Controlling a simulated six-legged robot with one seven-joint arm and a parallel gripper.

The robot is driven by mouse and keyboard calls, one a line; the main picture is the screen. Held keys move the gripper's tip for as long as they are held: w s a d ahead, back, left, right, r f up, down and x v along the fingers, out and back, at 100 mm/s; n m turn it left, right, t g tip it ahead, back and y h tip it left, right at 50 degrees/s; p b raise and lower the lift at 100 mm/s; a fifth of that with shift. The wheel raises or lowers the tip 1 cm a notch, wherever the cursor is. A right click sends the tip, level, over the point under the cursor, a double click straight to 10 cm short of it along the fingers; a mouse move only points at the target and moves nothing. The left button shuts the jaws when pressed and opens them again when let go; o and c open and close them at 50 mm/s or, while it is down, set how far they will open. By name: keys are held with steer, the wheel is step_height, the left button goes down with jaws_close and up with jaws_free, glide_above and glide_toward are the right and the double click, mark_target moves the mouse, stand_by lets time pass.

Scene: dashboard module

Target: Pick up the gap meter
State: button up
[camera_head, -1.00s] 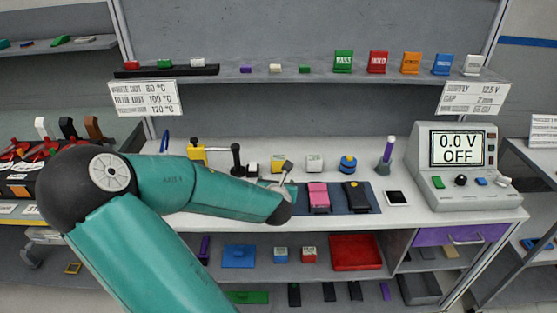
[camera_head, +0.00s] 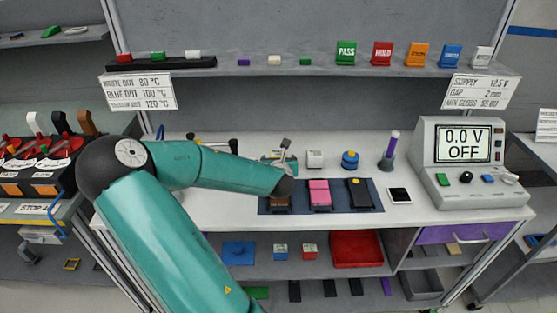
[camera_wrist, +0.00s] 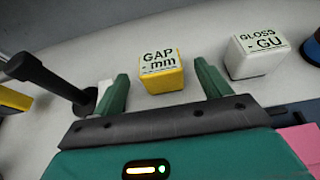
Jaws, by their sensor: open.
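The gap meter (camera_wrist: 160,72) is a small block with a yellow body and a white top marked "GAP - mm". It stands on the grey bench top in the wrist view. My gripper (camera_wrist: 162,80) is open, with one green finger to the left and one to the right of the meter in the picture. The fingers do not appear closed on it. In the head view my gripper (camera_head: 281,160) is over the bench, and my arm and gripper hide most or all of the meter.
A white gloss meter (camera_wrist: 258,56) stands right of the gap meter. A black post-like fixture (camera_wrist: 45,75) stands to the left. Pink (camera_head: 319,194) and black (camera_head: 360,194) items lie on a dark mat, with a blue knob-like item (camera_head: 350,160) behind.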

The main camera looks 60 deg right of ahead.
mark_target(278, 154)
steer(key=x, duration=0.6)
steer(key=shift+c, duration=0.5)
steer(key=c, duration=1.1)
